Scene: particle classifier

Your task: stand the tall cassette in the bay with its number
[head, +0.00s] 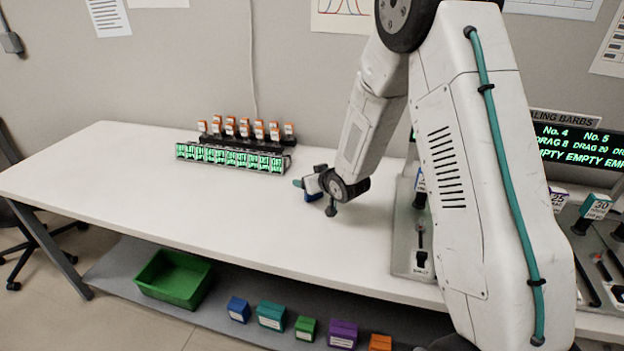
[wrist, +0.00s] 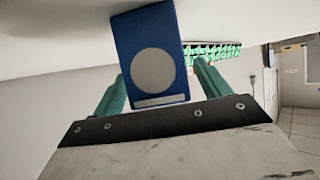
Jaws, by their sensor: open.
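A blue cassette (wrist: 152,62) with a pale round disc and a pale label strip fills the middle of the wrist view. My gripper (head: 302,188) is open low over the white table; its green fingers (wrist: 210,85) flank the cassette in the wrist view. I cannot tell whether either finger touches it. In the head view only a bit of blue (head: 312,197) shows beside the gripper. No number is readable on the cassette. Bays with a green-lit display (head: 578,146) stand at the right, partly hidden by my arm; No. 4 and No. 5 read EMPTY.
A black rack (head: 215,143) of orange-topped vials with a row of green displays (head: 230,157) stands at the table's back. A green bin (head: 173,280) and several coloured boxes (head: 271,315) sit on the lower shelf. The table's left part (head: 100,180) is clear.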

